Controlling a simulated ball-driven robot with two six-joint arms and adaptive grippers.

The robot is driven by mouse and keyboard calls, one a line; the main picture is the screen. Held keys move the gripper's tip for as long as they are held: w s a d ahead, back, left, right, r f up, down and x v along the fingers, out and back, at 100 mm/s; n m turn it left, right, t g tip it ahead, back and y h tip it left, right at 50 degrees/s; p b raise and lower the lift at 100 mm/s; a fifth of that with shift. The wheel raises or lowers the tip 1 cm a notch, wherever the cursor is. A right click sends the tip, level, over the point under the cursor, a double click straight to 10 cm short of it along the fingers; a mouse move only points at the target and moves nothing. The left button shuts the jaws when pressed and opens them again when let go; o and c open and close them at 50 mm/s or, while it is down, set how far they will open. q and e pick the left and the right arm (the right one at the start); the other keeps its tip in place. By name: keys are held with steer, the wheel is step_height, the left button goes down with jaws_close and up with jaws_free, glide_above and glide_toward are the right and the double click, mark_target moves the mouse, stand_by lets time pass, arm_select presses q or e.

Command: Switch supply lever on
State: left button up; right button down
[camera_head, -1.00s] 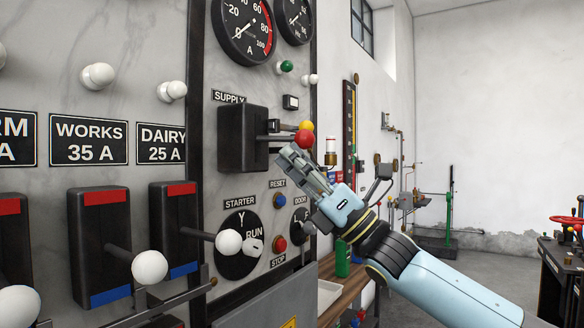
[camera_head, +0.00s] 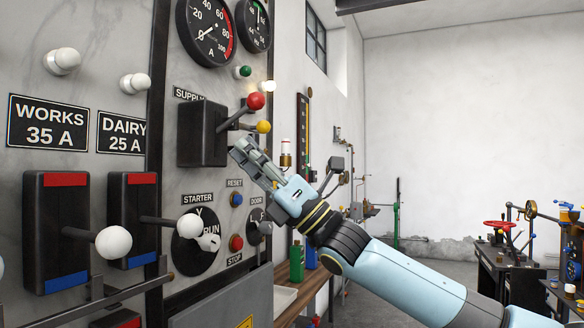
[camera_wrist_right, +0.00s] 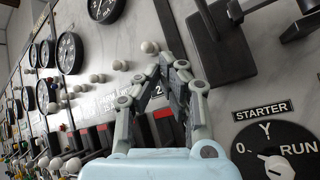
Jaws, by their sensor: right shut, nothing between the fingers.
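The supply switch (camera_head: 202,134) is a black box on the grey marble panel, under the SUPPLY label. Its lever with the red knob (camera_head: 256,101) points up and outward. A second arm with a yellow knob (camera_head: 263,126) sits lower. My right gripper (camera_head: 241,149) is shut and empty, just below and right of the box, beneath both knobs and apart from them. In the right wrist view its fingers (camera_wrist_right: 170,68) show beside the switch box (camera_wrist_right: 222,42); the knobs are out of that view. My left gripper is not in view.
Below are the STARTER dial (camera_head: 192,254), a blue RESET button (camera_head: 236,199) and a red STOP button (camera_head: 236,243). White-knobbed WORKS (camera_head: 58,240) and DAIRY (camera_head: 133,215) switches jut out at left. A small lamp (camera_head: 267,86) above glows.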

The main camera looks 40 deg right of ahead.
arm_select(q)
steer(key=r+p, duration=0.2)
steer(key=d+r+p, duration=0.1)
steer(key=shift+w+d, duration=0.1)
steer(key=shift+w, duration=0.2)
arm_select(e)
steer(key=s+d, duration=0.5)
steer(key=s, duration=0.1)
steer(key=shift+s+d+f, duration=0.15)
steer(key=shift+s+d, duration=0.2)
steer(key=shift+s, duration=0.05)
steer(key=shift+f, duration=0.1)
